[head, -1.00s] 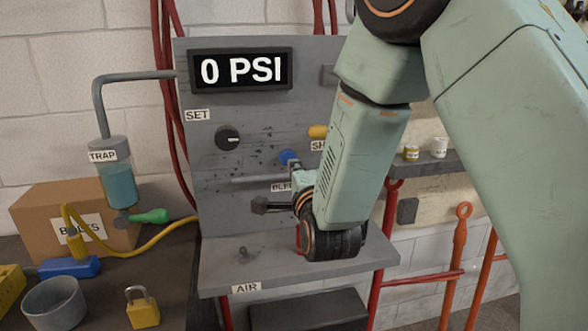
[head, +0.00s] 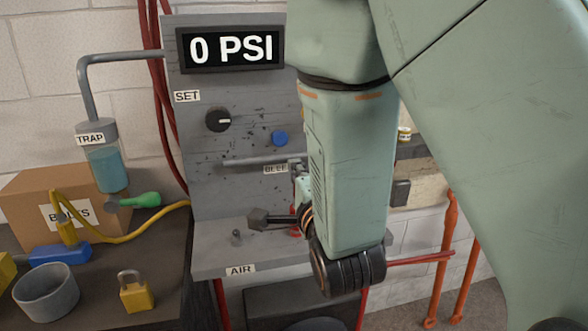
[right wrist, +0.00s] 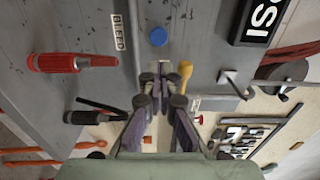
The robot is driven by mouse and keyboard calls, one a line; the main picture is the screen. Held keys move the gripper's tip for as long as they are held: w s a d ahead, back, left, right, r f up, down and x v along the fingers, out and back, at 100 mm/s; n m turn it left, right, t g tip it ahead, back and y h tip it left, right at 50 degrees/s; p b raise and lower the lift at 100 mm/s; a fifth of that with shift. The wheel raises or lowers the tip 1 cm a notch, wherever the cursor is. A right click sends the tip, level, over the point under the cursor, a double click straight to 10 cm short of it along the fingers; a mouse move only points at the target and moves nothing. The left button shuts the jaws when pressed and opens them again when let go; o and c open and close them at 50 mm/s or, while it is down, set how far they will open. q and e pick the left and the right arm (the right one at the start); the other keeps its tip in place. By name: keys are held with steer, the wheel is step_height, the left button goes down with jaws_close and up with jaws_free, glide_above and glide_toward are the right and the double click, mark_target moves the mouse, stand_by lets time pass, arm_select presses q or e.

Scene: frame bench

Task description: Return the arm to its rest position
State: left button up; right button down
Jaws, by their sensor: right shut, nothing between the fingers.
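My right arm fills the middle and right of the head view, folded in front of the grey panel (head: 245,160). My right gripper (head: 297,166) is partly hidden by its own wrist there. In the right wrist view the right gripper (right wrist: 157,75) is shut, with nothing between its fingers. It is apart from the blue button (head: 280,138), which also shows in the wrist view (right wrist: 158,37). The panel's display (head: 230,48) reads 0 PSI. My left gripper is not in view.
On the left bench are a padlock (head: 136,292), a grey cup (head: 46,292) and a cardboard box (head: 30,188).

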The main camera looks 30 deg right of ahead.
steer(key=shift+s+d, duration=0.1)
steer(key=shift+d, duration=0.05)
steer(key=s+a+f+n+g+y+b, duration=0.15)
steer(key=s+f+n+g, duration=0.3)
steer(key=f+n, duration=0.65)
steer(key=s+a+f+n+g+y, duration=0.15)
steer(key=s+f+n+g, duration=0.35)
steer(key=f, duration=1)
steer(key=s+f+n+g+y+b, duration=0.1)
steer(key=s+f+n+g+b, duration=0.2)
steer(key=s+f+g, duration=0.5)
steer(key=s+f+n, duration=0.1)
steer(key=s+f, duration=0.9)
steer(key=s, duration=0.4)
steer(key=shift+a+y, duration=0.3)
steer(key=c, duration=2)
jaws_free()
steer(key=shift+c, duration=0.2)
